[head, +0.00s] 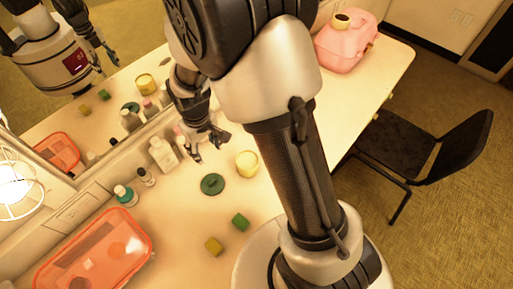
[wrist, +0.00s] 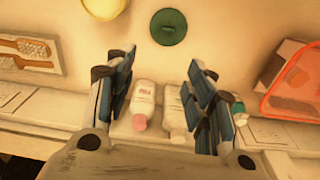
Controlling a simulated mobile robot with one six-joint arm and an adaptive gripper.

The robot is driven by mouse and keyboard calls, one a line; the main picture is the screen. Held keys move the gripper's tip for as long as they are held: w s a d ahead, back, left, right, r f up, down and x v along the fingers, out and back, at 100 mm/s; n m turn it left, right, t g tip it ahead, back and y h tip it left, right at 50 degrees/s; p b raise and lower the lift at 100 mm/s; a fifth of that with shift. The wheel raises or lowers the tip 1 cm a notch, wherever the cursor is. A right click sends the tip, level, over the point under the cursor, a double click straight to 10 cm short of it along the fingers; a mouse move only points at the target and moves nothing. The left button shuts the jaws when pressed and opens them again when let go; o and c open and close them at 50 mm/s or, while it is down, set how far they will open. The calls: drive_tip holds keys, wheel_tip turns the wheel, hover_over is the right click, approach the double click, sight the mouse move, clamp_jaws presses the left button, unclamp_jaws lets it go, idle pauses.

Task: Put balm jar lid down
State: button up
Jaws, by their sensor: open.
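The balm jar lid (head: 212,184) is a dark green disc with a small knob, lying flat on the table. It also shows in the wrist view (wrist: 168,27) at the top, beyond my fingertips. The balm jar (head: 247,163) is round and pale yellow, and stands right of the lid; part of it shows at the top of the wrist view (wrist: 105,8). My gripper (head: 208,148) is open with nothing between its fingers. It is above the table near the bottles by the mirror, apart from the lid and jar.
White bottles (head: 162,153) stand close to my gripper along the mirror. A green block (head: 240,222) and a yellow block (head: 214,246) lie in front of the lid.

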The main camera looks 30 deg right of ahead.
drive_tip(key=s+d+r+m+t, duration=0.15)
drive_tip(key=s+r, duration=0.25)
drive_tip(key=r, duration=0.4)
drive_tip(key=s+d+r+t, duration=0.1)
drive_tip(key=s+d+r, duration=0.25)
drive_tip(key=r, duration=0.45)
drive_tip(key=s+d+r+m, duration=0.1)
drive_tip(key=s+r, duration=0.2)
drive_tip(key=s, duration=0.3)
drive_tip(key=s+d+r+m+t, duration=0.1)
drive_tip(key=s+r, duration=0.2)
drive_tip(key=s, duration=0.4)
drive_tip(key=shift+s+d+r, duration=0.2)
drive_tip(key=shift+d+r, duration=0.1)
drive_tip(key=shift+r, duration=0.1)
